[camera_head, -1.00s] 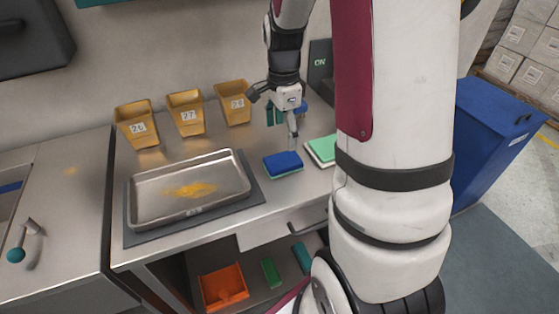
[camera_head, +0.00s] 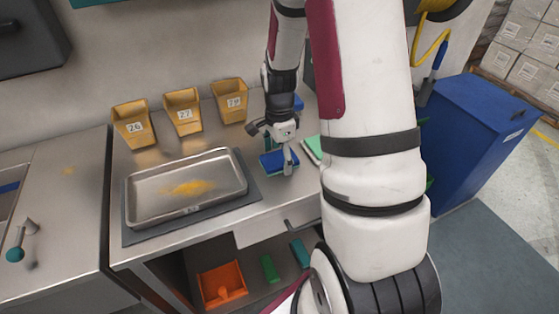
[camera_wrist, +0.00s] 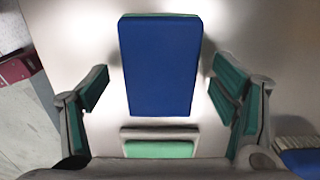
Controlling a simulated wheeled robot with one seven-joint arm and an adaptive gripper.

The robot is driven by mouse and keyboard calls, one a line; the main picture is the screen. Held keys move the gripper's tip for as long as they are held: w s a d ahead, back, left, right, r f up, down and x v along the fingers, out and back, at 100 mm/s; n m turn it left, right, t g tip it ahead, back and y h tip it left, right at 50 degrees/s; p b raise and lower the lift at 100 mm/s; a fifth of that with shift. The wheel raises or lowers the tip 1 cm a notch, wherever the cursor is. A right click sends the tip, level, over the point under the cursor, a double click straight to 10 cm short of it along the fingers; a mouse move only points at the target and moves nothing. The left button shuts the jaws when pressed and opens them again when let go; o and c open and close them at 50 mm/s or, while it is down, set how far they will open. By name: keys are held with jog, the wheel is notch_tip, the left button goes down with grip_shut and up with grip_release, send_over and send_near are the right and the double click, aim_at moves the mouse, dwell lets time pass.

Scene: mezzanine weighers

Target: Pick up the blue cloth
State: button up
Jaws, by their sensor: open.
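The blue cloth (camera_wrist: 160,66) looks like a flat rectangular blue pad with a thin green edge. In the wrist view it lies on the steel bench between and beyond my open fingers. In the head view the blue cloth (camera_head: 268,162) is partly hidden behind my gripper (camera_head: 284,163). My gripper also shows in the wrist view (camera_wrist: 163,95), its green-padded fingers spread to either side with nothing between the tips that I can see held. Whether the fingers touch the cloth cannot be told.
A green pad (camera_wrist: 160,148) lies close beside the cloth. A steel tray (camera_head: 140,213) with yellow powder sits to the left on a dark mat. Another blue item (camera_wrist: 300,160) is at the wrist view's lower right.

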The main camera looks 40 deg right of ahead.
aim_at(279, 157)
jog(key=c, duration=1.2)
jog(key=shift+r, duration=0.15)
jog(key=shift+r, duration=0.5)
notch_tip(279, 157, up, 2)
jog(key=shift+r, duration=0.1)
jog(key=s+a+p, duration=0.1)
jog(key=s, duration=0.4)
jog(key=s+a+r+p, duration=0.1)
jog(key=s+a+p, duration=0.1)
jog(key=s, duration=0.3)
jog(key=s+a+p, duration=0.1)
jog(key=s+p, duration=0.1)
jog(key=s, duration=0.3)
jog(key=shift+s+a+r, duration=0.2)
jog(key=shift+r, duration=0.2)
jog(key=shift+f, duration=0.1)
